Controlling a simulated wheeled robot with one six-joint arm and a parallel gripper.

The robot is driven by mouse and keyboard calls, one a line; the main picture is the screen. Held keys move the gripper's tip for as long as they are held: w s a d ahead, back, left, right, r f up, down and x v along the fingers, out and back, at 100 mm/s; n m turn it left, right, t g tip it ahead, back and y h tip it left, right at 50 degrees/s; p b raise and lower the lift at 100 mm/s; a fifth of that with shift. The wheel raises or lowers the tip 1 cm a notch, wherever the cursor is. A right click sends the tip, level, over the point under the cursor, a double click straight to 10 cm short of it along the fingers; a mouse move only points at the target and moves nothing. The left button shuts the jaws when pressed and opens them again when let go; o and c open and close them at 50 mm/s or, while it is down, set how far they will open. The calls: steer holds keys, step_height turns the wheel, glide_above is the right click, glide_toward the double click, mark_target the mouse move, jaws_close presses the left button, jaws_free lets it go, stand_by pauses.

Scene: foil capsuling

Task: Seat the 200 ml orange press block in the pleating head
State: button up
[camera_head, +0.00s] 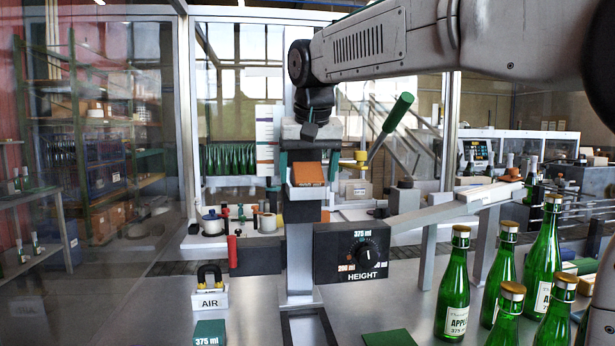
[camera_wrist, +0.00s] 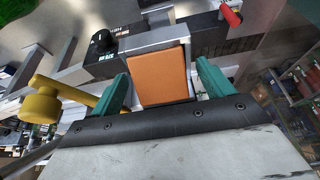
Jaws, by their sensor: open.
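The orange press block (camera_head: 308,174) sits in the grey metal mouth of the pleating head (camera_head: 301,213), on top of the column. In the wrist view the orange block (camera_wrist: 158,77) lies between my two teal fingers, with grey metal along its far edge and side. I cannot tell how deep it sits. My gripper (camera_head: 308,168) is open around the block; in the wrist view my gripper (camera_wrist: 163,78) shows a gap between each finger and the block. No lettering on the block is readable.
A black HEIGHT dial (camera_head: 364,252) is on the column. A yellow knob (camera_wrist: 40,107) on a bar is close beside one finger; a green-handled lever (camera_head: 398,113) rises at right. Green bottles (camera_head: 457,285) stand right.

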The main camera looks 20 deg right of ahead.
steer(key=c, duration=1.2)
steer(key=shift+r, duration=0.2)
